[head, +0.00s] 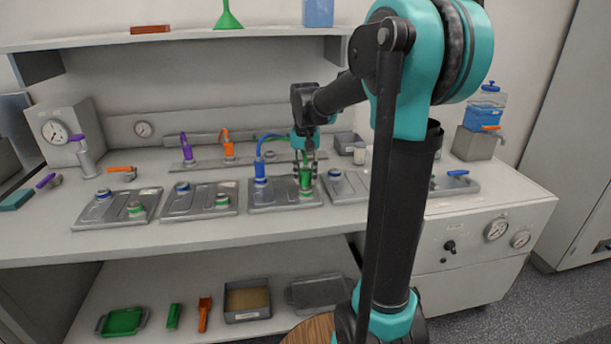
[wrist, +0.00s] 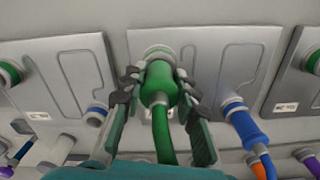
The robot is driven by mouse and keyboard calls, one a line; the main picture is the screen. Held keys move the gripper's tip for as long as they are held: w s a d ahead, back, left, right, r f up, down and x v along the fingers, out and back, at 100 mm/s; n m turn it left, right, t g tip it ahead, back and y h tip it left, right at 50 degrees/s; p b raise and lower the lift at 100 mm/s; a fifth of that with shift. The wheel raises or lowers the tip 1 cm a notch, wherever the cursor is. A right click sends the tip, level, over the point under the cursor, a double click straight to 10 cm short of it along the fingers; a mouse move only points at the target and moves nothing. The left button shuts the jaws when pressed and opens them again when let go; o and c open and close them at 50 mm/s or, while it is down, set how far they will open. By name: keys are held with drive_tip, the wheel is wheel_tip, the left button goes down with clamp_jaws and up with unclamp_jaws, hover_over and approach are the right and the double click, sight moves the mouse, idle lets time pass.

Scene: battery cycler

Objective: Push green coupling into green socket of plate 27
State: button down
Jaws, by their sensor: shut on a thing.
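My gripper (head: 305,165) is shut on the green coupling (head: 305,179), a finger on each side of it. In the wrist view, the green coupling (wrist: 159,84) sits between the fingers, its green hose running down between them. Its front end is at the pale ring of the green socket (wrist: 158,51) on the middle plate (wrist: 215,60). I cannot tell whether it is seated or just touching. In the head view this is the third plate (head: 285,198) from the left. Its number label is mostly hidden and unreadable.
A blue coupling (wrist: 247,128) with a hose stands in the same plate, close beside my gripper. Similar plates lie on both sides, one to the left (head: 200,203) and one partly behind my arm (head: 345,188). Purple (head: 186,148) and orange (head: 228,146) couplings stand behind.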

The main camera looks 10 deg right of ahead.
drive_tip(key=shift+f, duration=0.5)
idle(0.3)
drive_tip(key=c, duration=0.7)
unclamp_jaws()
